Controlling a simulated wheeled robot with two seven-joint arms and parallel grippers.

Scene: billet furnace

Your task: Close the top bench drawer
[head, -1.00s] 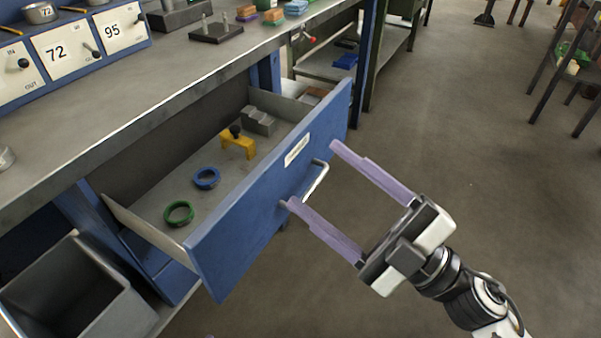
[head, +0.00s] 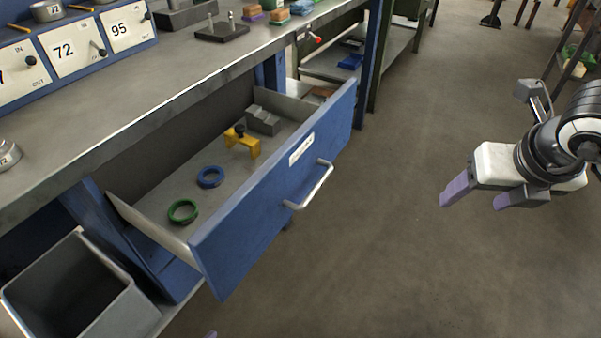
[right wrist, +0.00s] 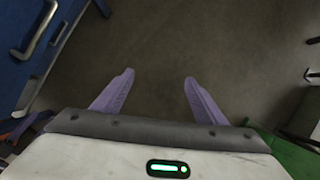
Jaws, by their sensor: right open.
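The top bench drawer (head: 270,200) is pulled out from under the bench, with its blue front and silver bar handle (head: 312,187) facing right. Inside lie a green ring (head: 183,211), a blue ring (head: 210,177), a yellow clamp-like piece (head: 243,143) and a grey stepped block (head: 263,121). My right gripper (head: 472,202) is open and empty, well to the right of the drawer and apart from the handle. In the right wrist view its fingers (right wrist: 159,76) are spread over floor, and the handle (right wrist: 36,30) shows at the upper left. Only a purple tip of my left gripper (head: 211,335) shows at the bottom edge.
The bench top (head: 130,95) overhangs the drawer and carries a numbered panel (head: 75,50). A grey open bin (head: 75,290) stands at the lower left. A blue bench leg (head: 371,60) is behind the drawer. The floor between drawer and right gripper is clear.

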